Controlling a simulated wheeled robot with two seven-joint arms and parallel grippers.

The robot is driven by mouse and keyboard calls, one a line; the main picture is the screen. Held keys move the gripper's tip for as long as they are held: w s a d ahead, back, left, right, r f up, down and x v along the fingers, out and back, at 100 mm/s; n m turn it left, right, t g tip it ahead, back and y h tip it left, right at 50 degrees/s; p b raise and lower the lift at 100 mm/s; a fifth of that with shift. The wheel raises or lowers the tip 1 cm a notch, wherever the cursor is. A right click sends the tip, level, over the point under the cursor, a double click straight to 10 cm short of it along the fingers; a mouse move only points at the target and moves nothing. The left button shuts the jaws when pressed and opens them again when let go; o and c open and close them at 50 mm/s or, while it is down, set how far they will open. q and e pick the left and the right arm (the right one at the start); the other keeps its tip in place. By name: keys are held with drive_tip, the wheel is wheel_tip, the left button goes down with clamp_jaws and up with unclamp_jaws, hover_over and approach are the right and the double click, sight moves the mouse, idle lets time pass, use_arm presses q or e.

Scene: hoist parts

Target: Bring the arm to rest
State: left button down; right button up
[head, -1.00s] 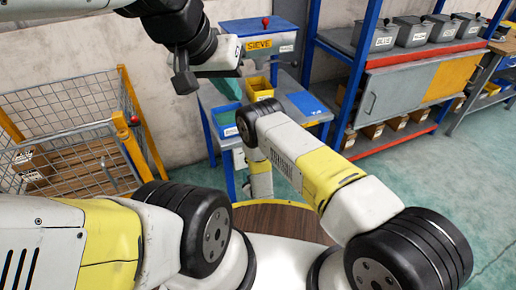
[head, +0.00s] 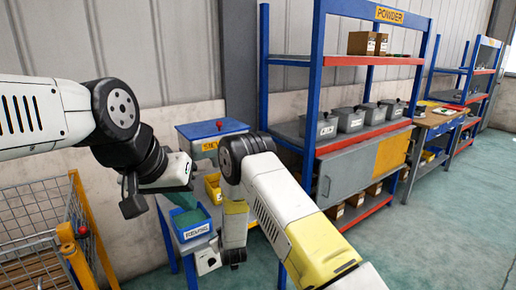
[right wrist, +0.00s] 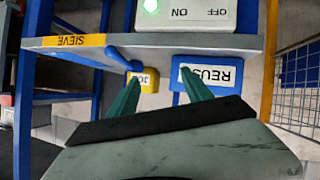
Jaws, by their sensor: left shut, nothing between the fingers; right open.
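My left arm comes in from the left in the head view. Its gripper (head: 184,199) points right and down in front of the blue REUSE bin and is shut and empty. My right arm comes up from the bottom right, bends at a black joint and hangs down in front of the bench. Its gripper body shows low in the head view, with the fingertips not clear. In the right wrist view, upside down, the right gripper's green fingers (right wrist: 159,82) are apart with nothing between them. They point towards the yellow bin (right wrist: 149,79) and blue bin (right wrist: 214,75).
The sieve box (head: 212,133) stands on the blue-framed bench. A wire cage (head: 35,225) with an orange post is at the left. A blue rack (head: 316,110) with grey bins (head: 318,127) and a cabinet stands at the right. Green floor is open at the lower right.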

drive_tip(key=s+d+r+m+g, duration=0.15)
drive_tip(key=d+r, duration=0.35)
drive_tip(key=r, duration=0.5)
drive_tip(key=s+d+r+m, duration=0.15)
drive_tip(key=d+r, duration=0.35)
drive_tip(key=r, duration=0.5)
drive_tip(key=s+d+r+m+g, duration=0.1)
drive_tip(key=s+d+r, duration=0.3)
drive_tip(key=r, duration=0.6)
drive_tip(key=s+d+r+m+g, duration=0.1)
drive_tip(key=s+d+r, duration=0.2)
drive_tip(key=s, duration=0.6)
drive_tip(key=s+d+r+m+g+h, duration=0.1)
drive_tip(key=s+d+r, duration=0.2)
drive_tip(key=s+d, duration=0.4)
drive_tip(key=s+d+r+m+g, duration=0.1)
drive_tip(key=s+d+r, duration=0.2)
drive_tip(key=s, duration=0.8)
drive_tip(key=shift+s+d+r+h, duration=0.3)
drive_tip(key=shift+d+r+h, duration=0.1)
drive_tip(key=shift+d, duration=0.55)
